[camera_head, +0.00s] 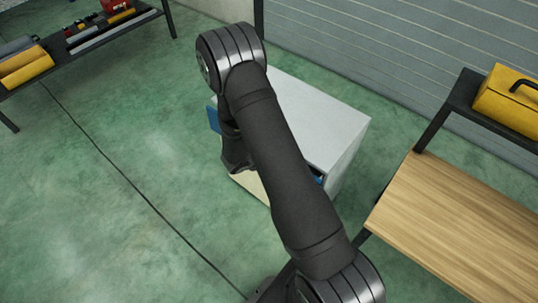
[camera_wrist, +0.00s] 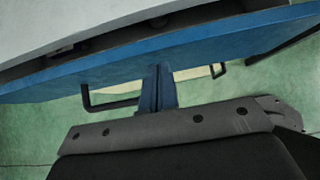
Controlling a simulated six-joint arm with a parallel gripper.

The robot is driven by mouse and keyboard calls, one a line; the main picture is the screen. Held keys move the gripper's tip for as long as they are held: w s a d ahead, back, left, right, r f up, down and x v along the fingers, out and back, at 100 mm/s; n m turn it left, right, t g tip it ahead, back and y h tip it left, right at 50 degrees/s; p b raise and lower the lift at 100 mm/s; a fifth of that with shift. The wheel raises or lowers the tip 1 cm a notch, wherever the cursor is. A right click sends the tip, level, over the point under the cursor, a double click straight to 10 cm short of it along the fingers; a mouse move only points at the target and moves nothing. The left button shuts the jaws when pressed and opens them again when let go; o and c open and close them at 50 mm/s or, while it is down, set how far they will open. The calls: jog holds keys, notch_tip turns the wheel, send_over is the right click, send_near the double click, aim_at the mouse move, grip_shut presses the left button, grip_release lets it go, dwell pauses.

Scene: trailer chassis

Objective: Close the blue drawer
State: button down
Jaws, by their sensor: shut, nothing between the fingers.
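The blue drawer (camera_wrist: 215,45) spans the top of the wrist view as a long blue front with a dark bar handle (camera_wrist: 112,104). A dark gap shows between this front and the white cabinet (camera_wrist: 60,22). My gripper (camera_wrist: 160,72) is shut and empty, its fingertips at the blue front, to the right of the handle; I cannot tell whether they touch. In the head view the white cabinet (camera_head: 322,118) stands on the floor.
A cream panel (camera_head: 250,184) shows low at the cabinet's front. A wooden table (camera_head: 455,225) stands at right, with a yellow toolbox (camera_head: 510,98) on a dark shelf behind. A dark tool bench (camera_head: 75,57) is at upper left. The green floor at left is clear.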

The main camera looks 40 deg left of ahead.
jog(key=s+f+v, duration=0.1)
jog(key=v, duration=1)
jog(key=shift+s, duration=0.25)
jog(key=c, duration=1.8)
grip_release()
jog(key=shift+s+r, duration=0.15)
jog(key=o, duration=0.3)
jog(key=shift+m, duration=0.4)
jog(key=shift+o, duration=0.2)
jog(key=shift+w+a+r+m+g+h, duration=0.15)
jog(key=shift+w+m+g+h, duration=0.2)
jog(key=shift+m, duration=0.45)
jog(key=w+a+r+m+g, duration=0.4)
jog(key=a+m+g, duration=0.3)
jog(key=m, duration=0.9)
jog(key=shift+t, duration=0.45)
jog(key=x, duration=0.5)
jog(key=a+x, duration=0.1)
jog(key=x, duration=0.5)
jog(key=a+x, duration=0.1)
jog(key=x, duration=0.5)
jog(key=shift+w+a+f, duration=0.1)
jog(key=shift+a+f, duration=0.05)
